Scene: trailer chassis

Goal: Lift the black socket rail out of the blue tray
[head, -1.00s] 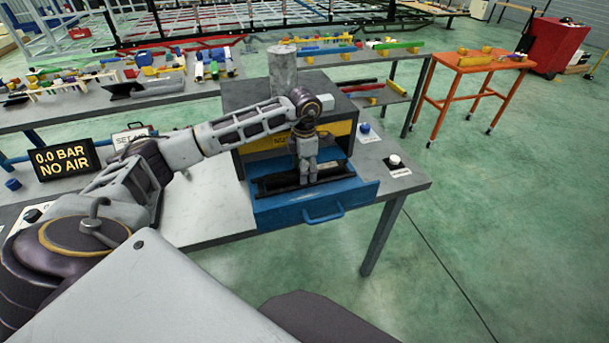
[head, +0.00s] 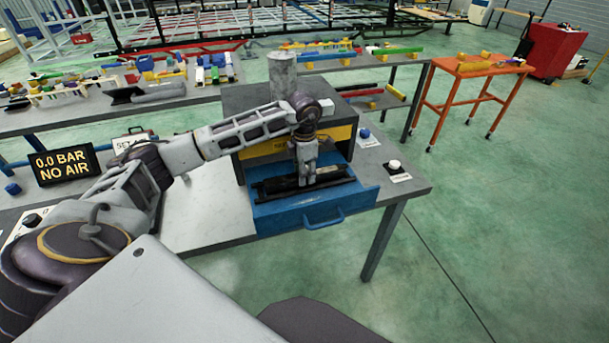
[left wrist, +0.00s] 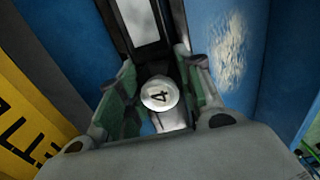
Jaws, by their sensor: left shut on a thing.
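The blue tray (head: 280,217) is a pulled-out drawer with a front handle, under the grey cabinet. The black socket rail (head: 272,188) lies lengthwise across the tray opening, close to its rim; its exact clearance is hard to tell. My left gripper (head: 306,181) points down and is shut on the rail near its middle. Blue tray walls (left wrist: 225,50) show on both sides. My right gripper is out of view.
The grey cabinet (head: 245,100) with a yellow label strip stands right behind the tray. A white button (head: 394,165) and a blue button (head: 365,133) sit on the bench to the right. Open floor lies right of the bench. A display (head: 65,164) reads 0.0 BAR NO AIR.

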